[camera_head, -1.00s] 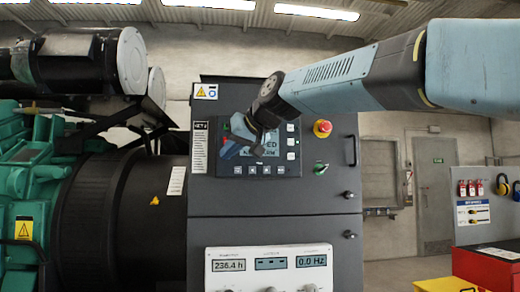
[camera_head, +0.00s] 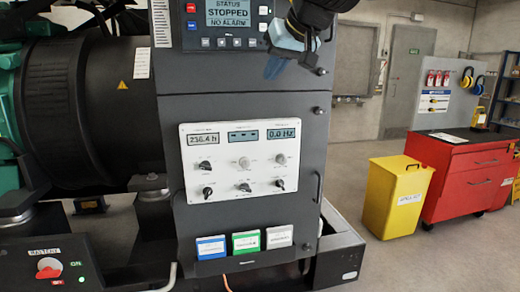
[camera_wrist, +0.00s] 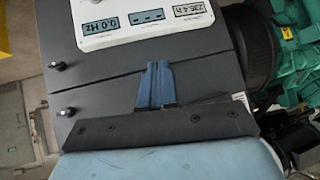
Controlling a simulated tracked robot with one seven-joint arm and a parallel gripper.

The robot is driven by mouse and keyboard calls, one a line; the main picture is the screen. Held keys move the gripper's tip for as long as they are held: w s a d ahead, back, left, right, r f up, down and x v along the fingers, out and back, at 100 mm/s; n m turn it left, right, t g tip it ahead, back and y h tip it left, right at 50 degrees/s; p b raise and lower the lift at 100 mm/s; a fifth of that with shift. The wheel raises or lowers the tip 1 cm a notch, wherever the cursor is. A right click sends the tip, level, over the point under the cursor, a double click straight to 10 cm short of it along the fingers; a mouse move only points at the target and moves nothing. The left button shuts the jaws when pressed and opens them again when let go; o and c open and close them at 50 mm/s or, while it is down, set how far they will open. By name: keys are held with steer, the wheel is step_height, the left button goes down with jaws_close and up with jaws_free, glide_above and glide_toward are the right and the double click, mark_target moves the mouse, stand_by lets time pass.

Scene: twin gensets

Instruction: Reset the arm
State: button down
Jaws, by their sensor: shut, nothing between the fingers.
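My gripper (camera_head: 285,58) is at the top of the head view, in front of the upper right part of the dark genset control cabinet (camera_head: 235,90). Only its lower end and part of the wrist show there. In the wrist view, the blue fingers of my gripper (camera_wrist: 155,84) are together, with nothing between them. Behind them is the cabinet's dark front (camera_wrist: 100,105), which appears upside down. I cannot tell the exact gap between the fingertips and the cabinet.
A white meter panel (camera_head: 240,180) with several knobs is on the cabinet; the display (camera_head: 230,12) above reads STOPPED. A battery switch (camera_head: 50,268) is at lower left. A yellow bin (camera_head: 395,200) and red tool cabinet (camera_head: 460,170) stand right. Floor between is clear.

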steer(key=s+d+f+m+g+h, duration=0.1)
steer(key=s+d+f+m+h, duration=0.1)
steer(key=s+d+f, duration=0.7)
steer(key=s+d+f+m+g+h, duration=0.1)
steer(key=s+d+f+m+h, duration=0.1)
steer(key=s+d+f, duration=0.7)
step_height(320, 180, down, 5)
steer(key=d+h, duration=0.1)
steer(key=d, duration=0.1)
steer(key=shift+s+d+m, duration=0.15)
steer(key=shift+d+m, duration=0.15)
stand_by(0.6)
